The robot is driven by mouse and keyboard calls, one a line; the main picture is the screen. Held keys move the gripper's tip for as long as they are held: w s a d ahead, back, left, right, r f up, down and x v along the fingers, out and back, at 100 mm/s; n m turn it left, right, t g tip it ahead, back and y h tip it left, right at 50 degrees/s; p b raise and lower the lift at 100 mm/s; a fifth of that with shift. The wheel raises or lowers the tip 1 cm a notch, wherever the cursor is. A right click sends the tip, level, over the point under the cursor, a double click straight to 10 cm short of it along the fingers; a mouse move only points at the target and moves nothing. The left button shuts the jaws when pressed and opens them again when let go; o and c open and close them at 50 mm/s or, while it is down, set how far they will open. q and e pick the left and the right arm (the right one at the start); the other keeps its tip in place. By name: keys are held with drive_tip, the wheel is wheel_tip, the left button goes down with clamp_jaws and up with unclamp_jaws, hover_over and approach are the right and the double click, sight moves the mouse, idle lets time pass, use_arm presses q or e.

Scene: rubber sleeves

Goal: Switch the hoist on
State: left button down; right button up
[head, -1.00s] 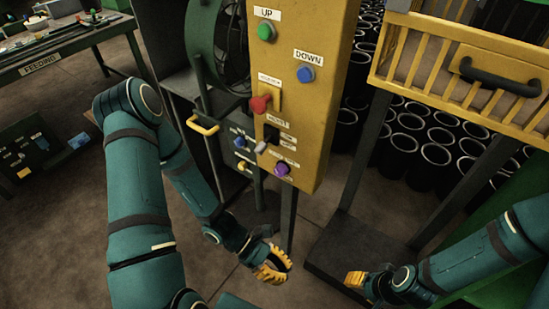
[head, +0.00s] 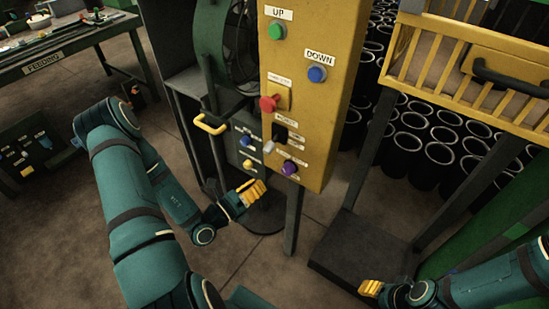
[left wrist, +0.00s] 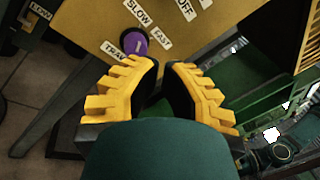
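The yellow control panel (head: 330,110) stands in the middle of the head view. On it, below the red knob (head: 269,103), a dark switch (head: 281,132) carries a pale lever (head: 269,147) that points down; the small labels beside it are hard to read. The purple knob (head: 289,168) sits below. It also shows in the left wrist view (left wrist: 134,41), near an OFF label (left wrist: 187,9). My left gripper (head: 252,191) is below and left of the purple knob, empty, its fingertips apart in the wrist view (left wrist: 167,68). My right gripper (head: 370,288) is low at the right; its opening is unclear.
A green UP button (head: 277,31) and a blue DOWN button (head: 317,74) are higher on the panel. A dark box with a yellow handle (head: 210,124) stands left of it. A yellow railed tray (head: 450,75) and black sleeves (head: 430,160) are at right.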

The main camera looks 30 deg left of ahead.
sight(273, 143)
use_arm(q)
drive_tip(key=b+x, duration=0.1)
drive_tip(key=x, duration=0.9)
drive_tip(key=shift+w+d, duration=0.1)
drive_tip(key=shift+w, duration=0.1)
drive_tip(key=a+r, duration=0.1)
drive_tip(key=s+a+r, duration=0.1)
drive_tip(key=a, duration=0.1)
drive_tip(key=shift+r, duration=0.3)
use_arm(e)
drive_tip(key=shift+w+f, duration=0.1)
drive_tip(key=shift+f, duration=0.55)
drive_tip(key=shift+r, duration=0.1)
